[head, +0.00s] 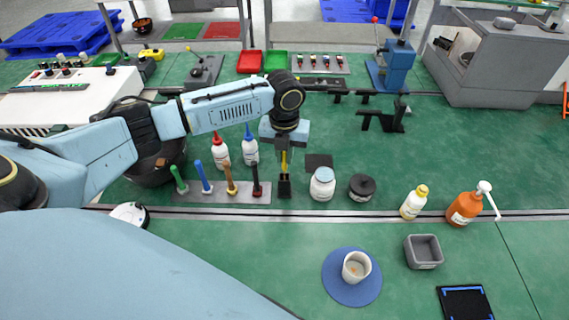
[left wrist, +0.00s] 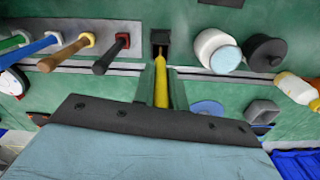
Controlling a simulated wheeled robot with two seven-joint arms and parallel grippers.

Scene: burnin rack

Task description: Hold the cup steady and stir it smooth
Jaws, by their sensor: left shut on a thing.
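The cup (head: 350,270) is pale, stands upright on a round blue mat (head: 340,290) at the front, and has something light brown inside. No gripper touches it. My left gripper (head: 284,150) is behind and left of the cup, pointing down, shut on a thin yellow stick (head: 285,162). The stick also shows between the fingers in the left wrist view (left wrist: 161,85). Its lower end meets a small black block (head: 284,187); I cannot tell whether this is a holder or part of the tool. In the left wrist view only part of the blue mat (left wrist: 207,107) shows. My right gripper is not in view.
Left of the stick is a grey rack (head: 215,198) with several coloured handles. Right of it stand a white jar (head: 322,185), a dark jar (head: 362,187), a yellow-capped bottle (head: 413,203) and an orange pump bottle (head: 464,209). A grey box (head: 424,252) is right of the cup.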

